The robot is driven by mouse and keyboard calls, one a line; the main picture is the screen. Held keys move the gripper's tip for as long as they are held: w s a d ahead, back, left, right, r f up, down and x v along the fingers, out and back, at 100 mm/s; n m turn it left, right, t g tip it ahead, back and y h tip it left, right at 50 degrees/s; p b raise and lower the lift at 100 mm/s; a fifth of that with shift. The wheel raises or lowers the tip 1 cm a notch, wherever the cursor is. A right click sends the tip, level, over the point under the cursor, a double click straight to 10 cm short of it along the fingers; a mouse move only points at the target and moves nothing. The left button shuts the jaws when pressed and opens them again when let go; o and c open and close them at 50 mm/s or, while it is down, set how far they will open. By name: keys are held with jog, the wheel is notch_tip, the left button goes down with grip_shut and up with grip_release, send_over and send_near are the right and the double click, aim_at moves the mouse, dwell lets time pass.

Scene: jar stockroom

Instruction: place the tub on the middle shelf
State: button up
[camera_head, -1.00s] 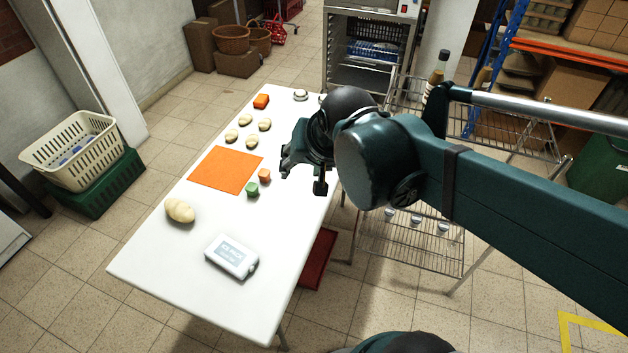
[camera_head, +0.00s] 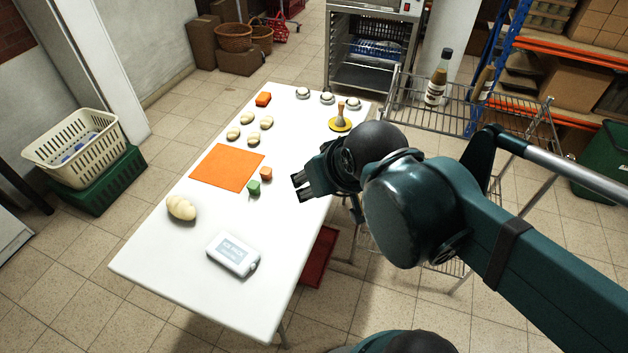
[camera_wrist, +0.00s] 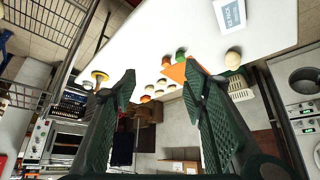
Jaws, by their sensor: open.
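I cannot make out a tub for certain in either view. The wire rack (camera_head: 520,108) stands right of the white table, with bottles on its top shelf; my arm hides much of its lower levels. Part of the rack also shows at the left of the wrist view (camera_wrist: 50,14).
The white table (camera_head: 160,255) holds an ice pack (camera_head: 233,254), an orange mat (camera_head: 228,167), several potato-like lumps, domed white items and a yellow-based knobbed tool (camera_head: 340,119). A cream basket (camera_head: 75,145) is at left.

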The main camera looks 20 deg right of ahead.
dwell(0.3)
jog(key=n+h+b, duration=0.6)
jog(key=n+h, duration=0.1)
jog(key=n, duration=1.3)
send_over(255, 187)
jog(key=s+d, duration=0.4)
jog(key=d, duration=0.2)
notch_tip(255, 187, down, 19)
jog(key=w+a+f+n, duration=0.1)
jog(key=f+n, duration=0.1)
jog(key=f, duration=0.1)
jog(key=w+a+f+n+t+h+b, duration=0.1)
jog(key=a+f+n, duration=0.1)
jog(key=f, duration=0.1)
jog(key=w+a+f+n+t+h, duration=0.1)
jog(key=w+a+f+n, duration=0.1)
jog(key=f, duration=0.1)
jog(key=shift+a, duration=0.15)
jog(key=shift+a+f+n+h, duration=0.35)
jog(key=shift+f+n, duration=0.15)
jog(key=shift+f, duration=0.15)
jog(key=shift+w, duration=0.1)
